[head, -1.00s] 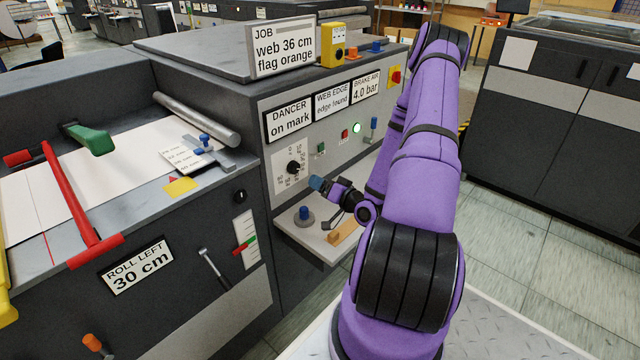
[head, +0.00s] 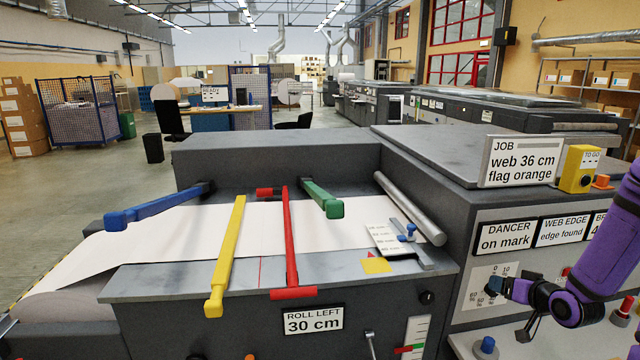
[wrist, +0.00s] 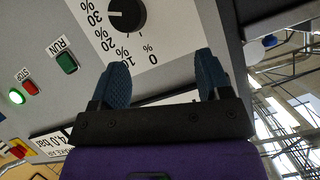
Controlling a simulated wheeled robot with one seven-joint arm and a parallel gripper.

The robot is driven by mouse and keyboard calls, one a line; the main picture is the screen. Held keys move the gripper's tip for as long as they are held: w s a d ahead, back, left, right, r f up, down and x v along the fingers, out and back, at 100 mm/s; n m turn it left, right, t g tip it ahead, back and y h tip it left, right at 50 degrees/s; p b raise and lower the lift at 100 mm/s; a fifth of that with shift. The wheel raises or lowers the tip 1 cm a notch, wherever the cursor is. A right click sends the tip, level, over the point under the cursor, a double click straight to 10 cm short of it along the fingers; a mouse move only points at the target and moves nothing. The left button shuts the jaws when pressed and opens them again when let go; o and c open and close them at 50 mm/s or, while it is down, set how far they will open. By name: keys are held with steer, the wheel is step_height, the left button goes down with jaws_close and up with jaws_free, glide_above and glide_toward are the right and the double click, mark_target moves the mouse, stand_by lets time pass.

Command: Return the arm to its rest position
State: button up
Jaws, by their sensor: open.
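My gripper (head: 495,285) has dark blue fingertips and is at the right edge of the head view, at the end of my purple arm. It is in front of the percent dial plate (head: 482,273) and hides the knob there. In the wrist view, the gripper (wrist: 162,76) shows two blue fingers spread wide with nothing between them. The black dial knob (wrist: 127,14) is beyond the fingers, apart from them, near the 0 to 30 % marks.
The grey console bears a green RUN button (wrist: 67,62) and a red STOP button (wrist: 29,88). A blue knob (head: 487,346) stands on the ledge below my gripper. The web table (head: 190,282) with coloured bars lies to the left.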

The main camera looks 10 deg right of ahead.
steer(key=s+a+r+n+g+h, duration=0.1)
steer(key=a+r+g, duration=0.1)
steer(key=a+r, duration=0.35)
steer(key=s+a+r+g+h, duration=0.1)
steer(key=a+r, duration=0.1)
steer(key=r, duration=0.6)
steer(key=s+a+r+n+g+h, duration=0.1)
steer(key=a+r+g, duration=0.1)
steer(key=a+r, duration=0.35)
steer(key=s+a+r+g, duration=0.1)
steer(key=s+a+r, duration=0.3)
steer(key=s, duration=0.3)
steer(key=s+a+r+g+y, duration=0.1)
steer(key=s+a+r, duration=0.3)
steer(key=s, duration=0.4)
steer(key=s+a+r+n+y, duration=0.1)
steer(key=s+a+r, duration=0.3)
steer(key=s, duration=0.3)
steer(key=shift+s+a+r+g, duration=0.25)
steer(key=shift+a+g, duration=0.15)
steer(key=shift+a, duration=0.2)
stand_by(0.7)
